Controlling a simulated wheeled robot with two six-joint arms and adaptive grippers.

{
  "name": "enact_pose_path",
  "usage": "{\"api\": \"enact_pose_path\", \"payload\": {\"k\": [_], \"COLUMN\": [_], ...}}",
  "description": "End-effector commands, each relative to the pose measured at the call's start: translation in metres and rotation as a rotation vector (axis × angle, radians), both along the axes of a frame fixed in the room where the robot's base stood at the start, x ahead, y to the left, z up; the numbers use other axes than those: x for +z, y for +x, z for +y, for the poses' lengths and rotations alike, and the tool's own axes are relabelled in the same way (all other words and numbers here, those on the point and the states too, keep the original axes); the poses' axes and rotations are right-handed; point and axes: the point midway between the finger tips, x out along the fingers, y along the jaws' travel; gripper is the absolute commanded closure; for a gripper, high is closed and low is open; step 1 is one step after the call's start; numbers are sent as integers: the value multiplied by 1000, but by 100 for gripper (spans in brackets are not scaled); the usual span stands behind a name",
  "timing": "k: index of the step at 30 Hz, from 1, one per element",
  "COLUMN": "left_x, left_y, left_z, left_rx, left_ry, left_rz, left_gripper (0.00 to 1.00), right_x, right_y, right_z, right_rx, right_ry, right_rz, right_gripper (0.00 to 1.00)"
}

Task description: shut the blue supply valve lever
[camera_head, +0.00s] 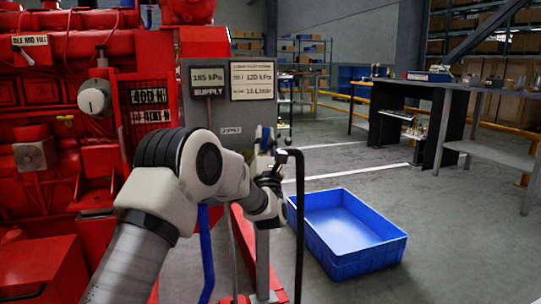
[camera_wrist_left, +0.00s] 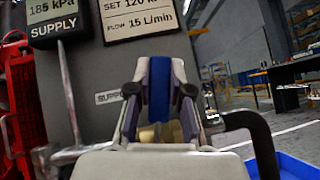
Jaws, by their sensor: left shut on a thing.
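The blue supply valve lever (camera_wrist_left: 158,95) stands upright in the left wrist view, in front of a grey panel. My left gripper (camera_wrist_left: 159,88) is shut on it, with one finger on each side. A brass-coloured part (camera_wrist_left: 156,133) shows low between the fingers. In the head view my left gripper (camera_head: 265,148) is at the right side of the panel, and the lever is mostly hidden by the gripper. My right gripper is not in view.
The grey panel (camera_head: 228,110) carries a supply display (camera_head: 208,81) reading 185 kPa and a set and flow display (camera_head: 252,80). A black bent pipe (camera_head: 299,220) stands close right of my gripper. A blue crate (camera_head: 371,262) lies on the floor. Red machinery (camera_head: 60,75) fills the left.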

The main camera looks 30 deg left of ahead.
Motion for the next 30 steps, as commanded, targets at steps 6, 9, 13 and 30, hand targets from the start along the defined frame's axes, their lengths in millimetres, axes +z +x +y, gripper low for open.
{"api": "enact_pose_path", "payload": {"k": [6,9,13,30], "left_x": [-3,-2,0,1], "left_y": [-7,-9,-10,-11], "left_z": [6,8,9,10], "left_rx": [1,1,2,2], "left_ry": [-82,-106,-126,-134], "left_rz": [-96,-123,-145,-153], "left_gripper": [100,100,100,54], "right_x": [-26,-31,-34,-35], "right_y": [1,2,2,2], "right_z": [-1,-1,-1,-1], "right_rx": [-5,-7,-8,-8], "right_ry": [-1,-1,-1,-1], "right_rz": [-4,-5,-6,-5], "right_gripper": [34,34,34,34]}}
